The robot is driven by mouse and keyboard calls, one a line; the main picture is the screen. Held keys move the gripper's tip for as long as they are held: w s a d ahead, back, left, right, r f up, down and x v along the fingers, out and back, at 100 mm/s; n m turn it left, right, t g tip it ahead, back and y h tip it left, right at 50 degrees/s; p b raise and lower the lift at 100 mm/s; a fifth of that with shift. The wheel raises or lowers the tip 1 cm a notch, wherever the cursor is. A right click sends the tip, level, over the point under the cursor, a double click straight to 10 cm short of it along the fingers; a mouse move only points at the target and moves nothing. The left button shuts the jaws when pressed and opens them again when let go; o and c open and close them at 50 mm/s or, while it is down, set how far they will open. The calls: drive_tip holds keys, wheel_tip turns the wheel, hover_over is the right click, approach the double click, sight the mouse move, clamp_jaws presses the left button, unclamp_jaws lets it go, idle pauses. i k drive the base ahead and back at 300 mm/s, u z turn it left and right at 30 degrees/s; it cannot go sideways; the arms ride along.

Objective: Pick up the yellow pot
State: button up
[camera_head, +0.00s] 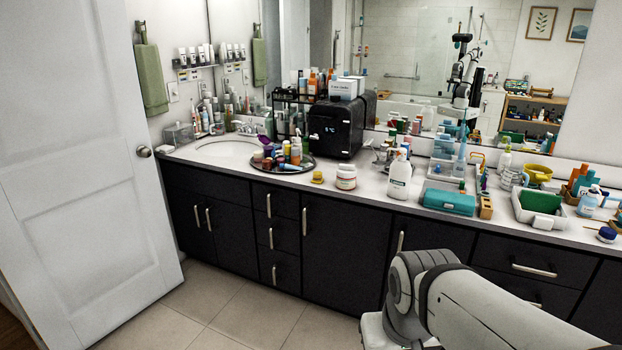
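A small yellow pot (317,177) stands near the front edge of the vanity counter (375,188), left of a white jar with a red-brown label (346,177). Its top and front show and nothing covers it. My arm's pale links cross the lower right of the view, in front of the cabinets. My gripper lies outside the direct view, so its fingers and anything between them cannot be seen. The mirror shows a small reflection of my body and arm, too small to read the fingers.
A round tray (257,167) of bottles stands left of the pot, with a black box (336,128) behind. A white bottle (399,178), a teal case (448,202) and a green-lined tray (519,214) crowd the right. A white door (80,170) stands open at left. Floor shows below the cabinets.

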sight(317, 176)
drive_tip(key=u, duration=0.3)
drive_tip(key=i, duration=2.95)
drive_tip(key=z, duration=0.55)
drive_tip(key=k, duration=0.85)
drive_tip(key=z, duration=0.2)
drive_tip(key=i, duration=0.85)
drive_tip(key=u, duration=0.1)
